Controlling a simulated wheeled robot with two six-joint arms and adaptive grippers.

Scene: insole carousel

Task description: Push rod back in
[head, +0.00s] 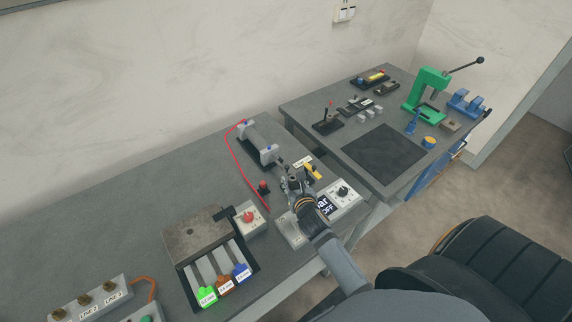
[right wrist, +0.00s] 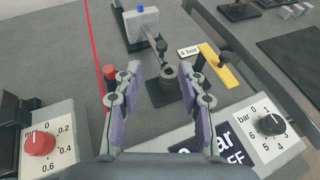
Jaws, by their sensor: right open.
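A grey cylinder (head: 259,143) with end blocks and blue fittings lies on the left bench in the head view. Its front block (right wrist: 141,22) shows at the top of the right wrist view. A thin metal rod (right wrist: 158,45) sticks out of that block toward me, ending near a dark round piece (right wrist: 168,76) on a black base. My right gripper (right wrist: 158,82) is open, its two fingers apart on either side of that round piece, with nothing visibly held. In the head view the right gripper (head: 293,184) hides part of the rod's end. My left gripper is out of view.
A yellow lever valve (right wrist: 222,68) and a "4 bar" label (right wrist: 188,51) stand to the right. A bar dial box (right wrist: 268,128) is at right, a red-knob box (right wrist: 42,146) at left. A red hose (head: 238,163) and red button (head: 263,187) lie left of the gripper.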

